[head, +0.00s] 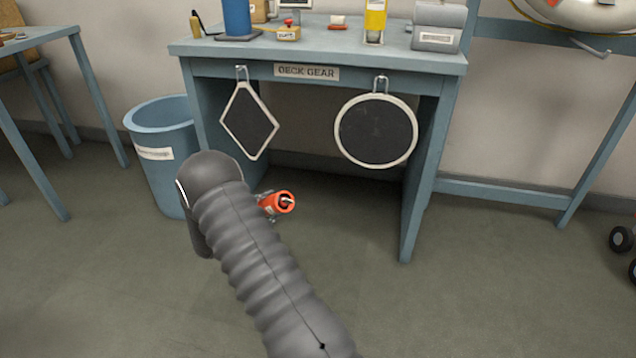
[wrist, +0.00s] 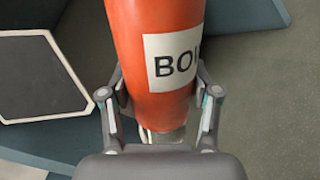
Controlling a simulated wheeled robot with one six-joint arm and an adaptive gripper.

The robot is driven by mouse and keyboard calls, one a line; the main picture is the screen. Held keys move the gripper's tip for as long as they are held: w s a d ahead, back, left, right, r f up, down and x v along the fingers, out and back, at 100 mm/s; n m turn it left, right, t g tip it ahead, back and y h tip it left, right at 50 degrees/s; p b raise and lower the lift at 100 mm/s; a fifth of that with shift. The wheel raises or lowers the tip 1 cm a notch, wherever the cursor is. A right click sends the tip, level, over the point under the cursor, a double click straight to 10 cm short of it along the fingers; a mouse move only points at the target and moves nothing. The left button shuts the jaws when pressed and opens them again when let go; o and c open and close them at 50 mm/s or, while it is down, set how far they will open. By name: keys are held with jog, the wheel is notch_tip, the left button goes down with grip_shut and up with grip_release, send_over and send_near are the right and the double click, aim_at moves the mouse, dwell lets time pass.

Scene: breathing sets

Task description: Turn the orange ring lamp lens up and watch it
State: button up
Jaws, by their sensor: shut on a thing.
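The orange lamp (head: 279,203) is held in the air in front of the desk, tilted well over. In the head view one end, with a dark round recess and a pale bit in it, faces right and toward the camera. I cannot tell whether this end is the lens. In the wrist view the lamp's orange body (wrist: 155,25) carries a white label starting "BO"; its upper end is out of the picture. My gripper (wrist: 161,98) is shut on the lamp, one finger on each side. In the head view my arm mostly hides my gripper (head: 267,204).
A blue desk (head: 318,60) labelled "DECK GEAR" stands behind, with several items on top. A diamond-shaped panel (head: 249,121) and a round panel (head: 376,131) hang from its front. A blue bin (head: 160,120) stands left. The floor (head: 470,290) at front right is clear.

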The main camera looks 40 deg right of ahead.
jog(key=w+d+r+m+g+b, duration=0.1)
jog(key=d+r+m+g+b, duration=0.1)
jog(key=d+m, duration=0.8)
jog(key=w+d+r+m+g+b, duration=0.1)
jog(key=d+r+m+g+b, duration=0.2)
jog(key=d+m, duration=0.7)
jog(key=r+m+g, duration=0.1)
jog(key=m, duration=0.6)
jog(key=shift+d, duration=0.4)
dwell(0.6)
